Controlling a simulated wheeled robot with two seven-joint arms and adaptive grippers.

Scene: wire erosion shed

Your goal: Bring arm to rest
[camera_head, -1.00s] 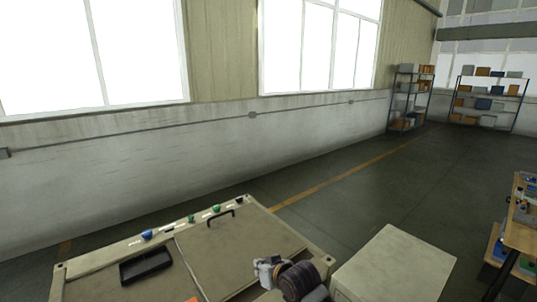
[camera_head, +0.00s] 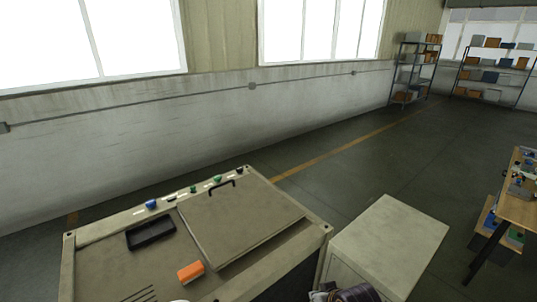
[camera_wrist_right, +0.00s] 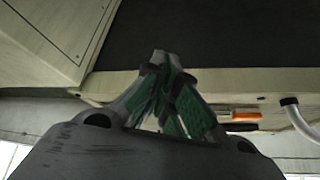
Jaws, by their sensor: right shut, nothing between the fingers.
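My right gripper (camera_wrist_right: 164,62) shows in the right wrist view with its green-padded fingers drawn together at the tips and nothing between them. A pale machine edge and a dark surface lie beyond the fingertips. In the head view only a small grey and dark part of my arm (camera_head: 345,293) shows at the bottom edge, beside the machine's front right corner; its fingers cannot be made out there. My left gripper is in neither view.
A beige machine (camera_head: 95,255) carries a black tray (camera_head: 151,234), an orange block (camera_head: 190,272) and a lid with a black handle (camera_head: 222,188). A pale cabinet (camera_head: 390,240) stands right of it. A wooden workbench (camera_head: 515,205) is at far right.

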